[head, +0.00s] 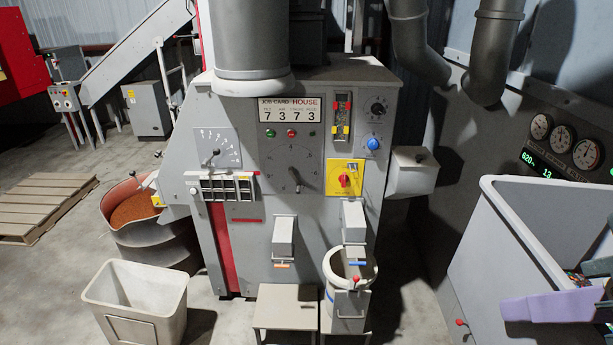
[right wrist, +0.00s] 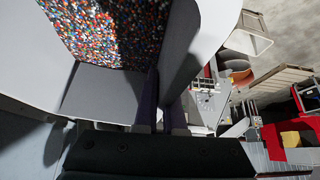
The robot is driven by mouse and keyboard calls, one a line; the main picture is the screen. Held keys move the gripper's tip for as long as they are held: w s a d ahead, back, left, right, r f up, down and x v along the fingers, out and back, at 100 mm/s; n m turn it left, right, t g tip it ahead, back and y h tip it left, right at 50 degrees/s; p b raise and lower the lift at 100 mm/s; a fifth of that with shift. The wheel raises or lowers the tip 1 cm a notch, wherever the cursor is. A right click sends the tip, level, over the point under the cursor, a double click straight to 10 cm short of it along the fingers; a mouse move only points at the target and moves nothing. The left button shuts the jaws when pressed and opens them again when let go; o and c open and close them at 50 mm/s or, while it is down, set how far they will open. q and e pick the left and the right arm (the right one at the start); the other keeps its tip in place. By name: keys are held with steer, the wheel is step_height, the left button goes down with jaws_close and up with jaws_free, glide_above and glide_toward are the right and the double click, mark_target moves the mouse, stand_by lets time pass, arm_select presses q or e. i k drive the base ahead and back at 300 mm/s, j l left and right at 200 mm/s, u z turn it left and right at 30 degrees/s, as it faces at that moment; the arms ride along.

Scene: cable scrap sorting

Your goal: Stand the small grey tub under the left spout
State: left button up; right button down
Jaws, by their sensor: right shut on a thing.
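A grey tub (head: 487,262) with sloping walls is large at the right edge of the head view, with coloured bits inside. My right gripper (head: 520,308) has purple fingers shut on its rim. The right wrist view shows the fingers (right wrist: 166,105) closed on the tub wall (right wrist: 212,30), with multicoloured granules inside. The left spout (head: 283,238) is on the machine front, above a low stand (head: 286,300) with a bare top. The right spout (head: 354,220) has a round pale bucket (head: 334,268) under it. My left gripper is not in view.
A beige bin (head: 135,306) stands on the floor at lower left. Behind it is a drum (head: 155,240) of orange granules. A pallet (head: 40,205) lies at far left. Gauges (head: 563,142) are on the right wall. Floor shows between the machine and the tub.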

mark_target(286, 304)
steer(key=i+u, duration=0.45)
steer(key=i, duration=0.9)
steer(key=i+l, duration=0.1)
steer(key=i, duration=0.75)
